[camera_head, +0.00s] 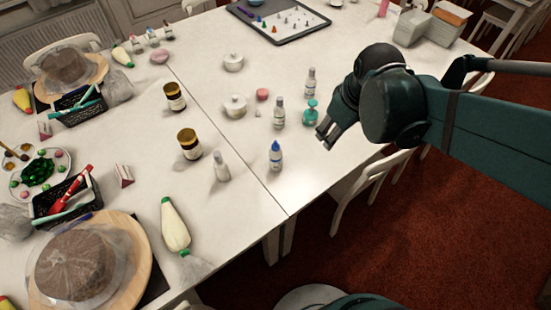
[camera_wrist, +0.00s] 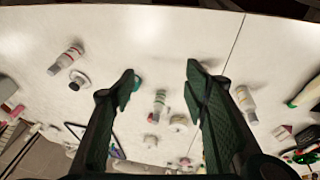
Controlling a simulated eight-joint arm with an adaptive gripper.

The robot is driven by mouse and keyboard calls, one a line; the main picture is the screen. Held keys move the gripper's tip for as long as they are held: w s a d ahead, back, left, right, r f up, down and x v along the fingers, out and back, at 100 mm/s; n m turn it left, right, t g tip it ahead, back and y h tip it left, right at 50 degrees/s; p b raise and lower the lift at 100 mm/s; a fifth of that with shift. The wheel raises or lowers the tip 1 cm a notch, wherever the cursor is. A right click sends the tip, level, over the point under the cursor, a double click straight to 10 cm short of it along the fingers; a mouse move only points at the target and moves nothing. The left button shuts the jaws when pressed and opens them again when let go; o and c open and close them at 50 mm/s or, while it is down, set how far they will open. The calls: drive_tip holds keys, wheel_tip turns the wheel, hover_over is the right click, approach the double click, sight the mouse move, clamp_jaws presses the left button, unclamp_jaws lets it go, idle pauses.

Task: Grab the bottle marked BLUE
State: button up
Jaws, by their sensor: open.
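A small white bottle with a blue cap (camera_head: 275,157) stands upright near the front edge of the white table in the head view. Its label is too small to read, so I cannot confirm the word BLUE. My gripper (camera_head: 326,133) is in the air to the right of this bottle and apart from it. In the wrist view, my gripper (camera_wrist: 161,82) has its two dark green fingers spread wide with nothing held between them. A bottle (camera_wrist: 158,103) shows beyond the gap between the fingers. I cannot tell which bottle it is.
Grey-white bottles (camera_head: 279,113) and (camera_head: 222,167) and a teal pump bottle (camera_head: 310,113) stand nearby. A piping bag (camera_head: 174,225) lies near the front. A chair (camera_head: 375,175) stands right of the table.

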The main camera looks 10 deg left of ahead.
sight(277, 152)
drive_tip(key=w+a+f+n+g, duration=0.1)
drive_tip(key=a+f+n, duration=0.2)
drive_tip(key=a+f, duration=0.2)
drive_tip(key=a+f+n+g, duration=0.1)
drive_tip(key=a+f+n, duration=0.2)
drive_tip(key=a+f, duration=0.3)
drive_tip(key=w+a+f+n+g+b, duration=0.1)
drive_tip(key=a+f+n, duration=0.2)
drive_tip(key=a+f, duration=0.2)
drive_tip(key=shift+w+a+f+n+h, duration=0.3)
drive_tip(key=shift+a+f+n+h, duration=0.1)
drive_tip(key=shift+a, duration=0.15)
drive_tip(key=shift+f+b, duration=0.35)
drive_tip(key=shift+f, duration=0.95)
drive_tip(key=shift+w+a+f+b, duration=0.15)
drive_tip(key=shift+f+b, duration=0.3)
drive_tip(key=shift+f, duration=0.9)
drive_tip(key=shift+w+a+f+b, duration=0.1)
drive_tip(key=shift+f+b, duration=0.3)
drive_tip(key=shift+f, duration=0.9)
